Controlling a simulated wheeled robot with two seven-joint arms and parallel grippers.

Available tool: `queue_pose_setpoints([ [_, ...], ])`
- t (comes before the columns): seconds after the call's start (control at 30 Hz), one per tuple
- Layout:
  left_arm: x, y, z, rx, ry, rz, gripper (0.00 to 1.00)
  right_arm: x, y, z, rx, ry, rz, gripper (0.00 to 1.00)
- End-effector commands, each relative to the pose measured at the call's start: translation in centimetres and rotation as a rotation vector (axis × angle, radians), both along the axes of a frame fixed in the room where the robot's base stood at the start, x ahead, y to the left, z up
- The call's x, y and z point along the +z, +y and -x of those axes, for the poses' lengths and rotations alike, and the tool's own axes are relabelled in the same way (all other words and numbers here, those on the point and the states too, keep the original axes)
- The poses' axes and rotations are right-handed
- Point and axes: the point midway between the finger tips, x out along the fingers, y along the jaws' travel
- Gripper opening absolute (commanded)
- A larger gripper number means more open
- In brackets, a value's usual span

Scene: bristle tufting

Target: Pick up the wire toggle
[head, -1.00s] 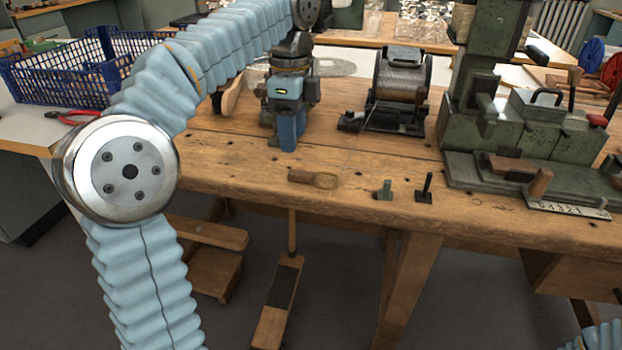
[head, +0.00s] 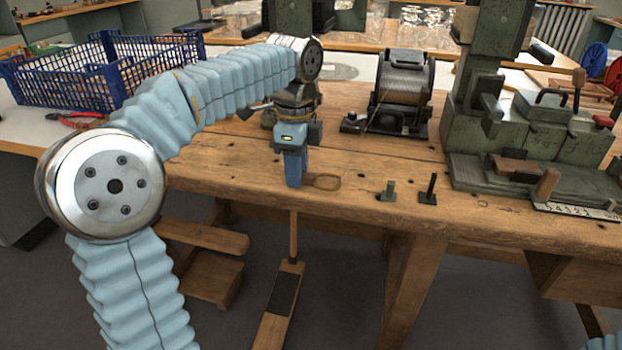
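The wire toggle lies on the wooden workbench (head: 230,165) near its front edge. Its flat tan loop end (head: 326,183) shows to the right of my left gripper (head: 295,184). Its dark wooden grip is hidden behind the gripper's blue fingers. My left gripper points down, with its fingertips at or just above the grip. I cannot tell whether they touch it, and the gap between the fingers does not show. My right gripper is out of view; only a bit of my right arm shows at the lower right corner.
Two small metal pieces, a grey one (head: 388,191) and a dark upright one (head: 428,190), stand right of the toggle. A wire spool (head: 402,88) stands behind. A green machine (head: 480,130) fills the bench's right. A blue crate (head: 60,80) sits at left.

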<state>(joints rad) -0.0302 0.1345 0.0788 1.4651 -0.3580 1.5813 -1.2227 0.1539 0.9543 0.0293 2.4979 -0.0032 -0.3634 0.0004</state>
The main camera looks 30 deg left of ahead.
Motion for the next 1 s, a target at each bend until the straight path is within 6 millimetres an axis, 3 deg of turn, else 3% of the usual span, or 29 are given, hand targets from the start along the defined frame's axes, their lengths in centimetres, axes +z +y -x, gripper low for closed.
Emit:
queue_pose_setpoints([
  [0.03,0.0,0.0,0.0,0.0,0.0,0.0,0.25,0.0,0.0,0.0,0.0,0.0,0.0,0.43],
  [0.2,0.0,0.0,0.0,0.0,0.0,0.0,0.0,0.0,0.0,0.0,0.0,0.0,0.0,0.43],
  [0.63,1.0,0.0,-0.1,-0.001,-0.003,0.0,0.0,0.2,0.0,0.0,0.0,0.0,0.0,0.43],
  [0.77,3.3,-0.1,-0.1,-0.001,-0.004,0.0,0.0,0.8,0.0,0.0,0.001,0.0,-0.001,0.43],
  [1.0,9.1,-2.3,4.2,-0.004,-0.006,0.001,0.0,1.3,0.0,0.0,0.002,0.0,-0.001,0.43],
])
